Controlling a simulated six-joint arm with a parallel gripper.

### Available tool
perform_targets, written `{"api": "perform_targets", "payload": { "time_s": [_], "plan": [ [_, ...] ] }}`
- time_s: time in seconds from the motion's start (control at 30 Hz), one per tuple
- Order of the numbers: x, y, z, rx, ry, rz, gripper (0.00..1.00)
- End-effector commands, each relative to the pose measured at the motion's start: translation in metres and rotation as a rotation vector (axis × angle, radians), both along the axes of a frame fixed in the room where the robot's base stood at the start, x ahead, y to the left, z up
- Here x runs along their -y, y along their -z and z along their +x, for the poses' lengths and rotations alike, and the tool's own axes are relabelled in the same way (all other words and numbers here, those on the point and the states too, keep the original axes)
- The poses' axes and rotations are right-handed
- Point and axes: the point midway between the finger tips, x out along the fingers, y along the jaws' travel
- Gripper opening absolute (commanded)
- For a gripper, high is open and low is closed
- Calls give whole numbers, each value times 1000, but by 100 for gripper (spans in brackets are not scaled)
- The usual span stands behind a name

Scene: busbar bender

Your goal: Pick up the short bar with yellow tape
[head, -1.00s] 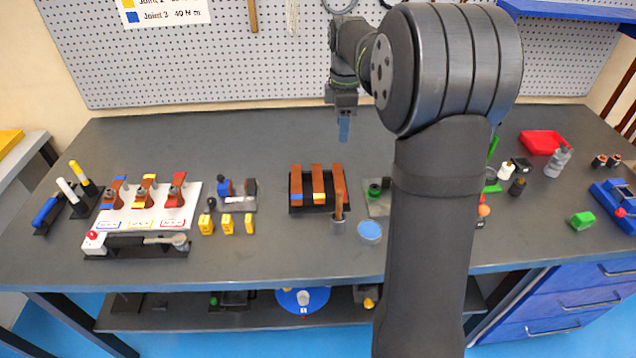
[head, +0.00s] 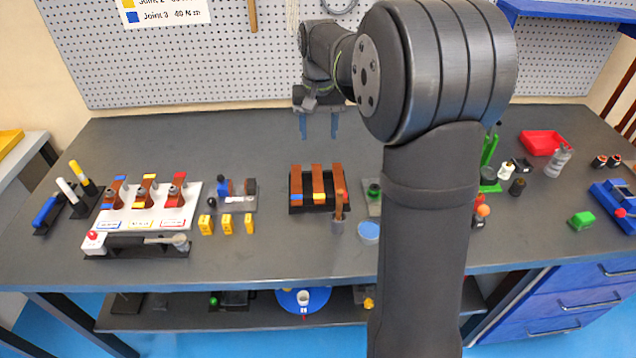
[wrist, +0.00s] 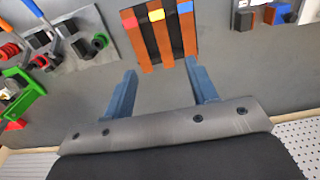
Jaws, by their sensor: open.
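The copper bar with yellow tape (head: 318,182) lies in the middle of a black rack (head: 297,208), between a blue-taped bar (head: 297,180) and a red-taped bar (head: 338,172). Its yellow tape is at the near end in the head view. In the wrist view the yellow-taped bar (wrist: 160,38) is also the middle one, its near-camera end close to the fingertips. My gripper (head: 319,128) is open and empty, above the table and behind the rack; in the wrist view its two blue fingers (wrist: 160,68) stand apart, with bare table between them.
A wooden-handled tool in a grey holder (head: 338,225) stands close to the rack's near right. A white board (head: 135,218) with more taped bars lies left. Yellow blocks (head: 227,225) and a blue disc (head: 368,232) lie nearby. The pegboard (head: 200,60) stands behind.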

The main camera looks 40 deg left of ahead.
Motion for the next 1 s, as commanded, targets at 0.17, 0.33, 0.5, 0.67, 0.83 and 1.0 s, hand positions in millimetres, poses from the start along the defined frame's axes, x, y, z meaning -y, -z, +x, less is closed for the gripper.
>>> {"api": "perform_targets", "payload": {
  "time_s": [0.17, 0.33, 0.5, 0.67, 0.83, 1.0],
  "plan": [
    [1, 25, -1, -3, 10, -4, 53],
    [0, 63, -1, -3, 9, -4, 53],
    [0, 98, -1, -2, 8, -4, 53],
    [0, 117, 0, -1, 7, -1, 53],
    [0, 127, 0, -1, 7, -1, 53],
    [-1, 153, 1, -2, 7, -4, 53]
  ]
}}
